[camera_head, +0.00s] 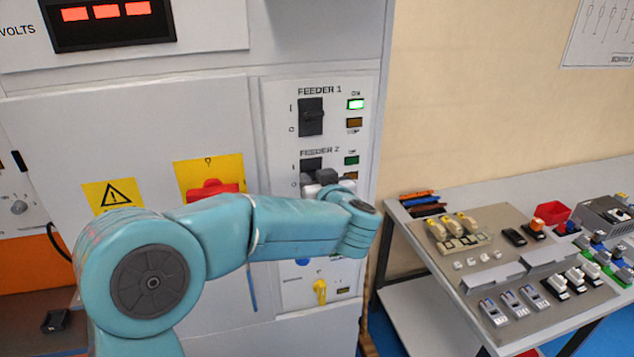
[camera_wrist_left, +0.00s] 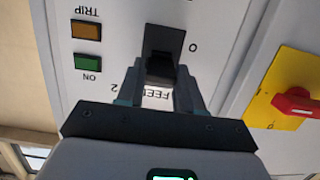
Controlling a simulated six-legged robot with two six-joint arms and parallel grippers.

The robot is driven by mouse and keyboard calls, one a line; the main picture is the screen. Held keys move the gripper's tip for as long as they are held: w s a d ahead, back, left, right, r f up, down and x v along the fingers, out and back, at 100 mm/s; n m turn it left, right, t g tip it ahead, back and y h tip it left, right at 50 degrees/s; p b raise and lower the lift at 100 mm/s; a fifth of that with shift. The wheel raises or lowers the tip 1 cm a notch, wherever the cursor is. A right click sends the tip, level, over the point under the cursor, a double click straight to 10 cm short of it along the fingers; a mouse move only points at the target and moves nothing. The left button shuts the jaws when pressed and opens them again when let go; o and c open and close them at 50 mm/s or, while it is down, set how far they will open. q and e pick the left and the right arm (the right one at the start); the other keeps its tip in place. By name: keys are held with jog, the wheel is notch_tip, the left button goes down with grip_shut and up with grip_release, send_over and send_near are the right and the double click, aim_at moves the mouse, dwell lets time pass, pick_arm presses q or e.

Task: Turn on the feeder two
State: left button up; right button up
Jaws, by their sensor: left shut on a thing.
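The FEEDER 2 switch (camera_head: 312,164) is a black breaker on the white panel, below the FEEDER 1 switch (camera_head: 311,117). My left gripper (camera_head: 324,180) is in front of it and covers its lower part. In the left wrist view, turned upside down, the two fingers of my left gripper (camera_wrist_left: 160,84) are shut on the black handle of the FEEDER 2 switch (camera_wrist_left: 162,50). I cannot tell the handle's exact position. The green FEEDER 2 ON lamp (camera_wrist_left: 87,62) looks dim, as does the amber TRIP lamp (camera_wrist_left: 86,30). My right gripper is not in view.
The FEEDER 1 ON lamp (camera_head: 355,104) glows bright green. A red rotary handle on a yellow plate (camera_head: 208,170) is left of the feeders. A yellow knob (camera_head: 320,291) is below. A grey workbench (camera_head: 425,262) with several parts stands at right.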

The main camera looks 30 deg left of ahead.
pick_arm(q)
jog(key=shift+w+a+r+g+h, duration=0.1)
jog(key=shift+r+g+h, duration=0.3)
jog(key=shift+g+h, duration=0.15)
jog(key=shift+w+a+r+g+h, duration=0.1)
jog(key=shift+r+g+h, duration=0.35)
jog(key=shift+h, duration=0.1)
jog(key=o, duration=1)
jog(key=shift+o, duration=0.2)
jog(key=b+v, duration=0.1)
jog(key=v, duration=1.5)
jog(key=shift+r, duration=0.25)
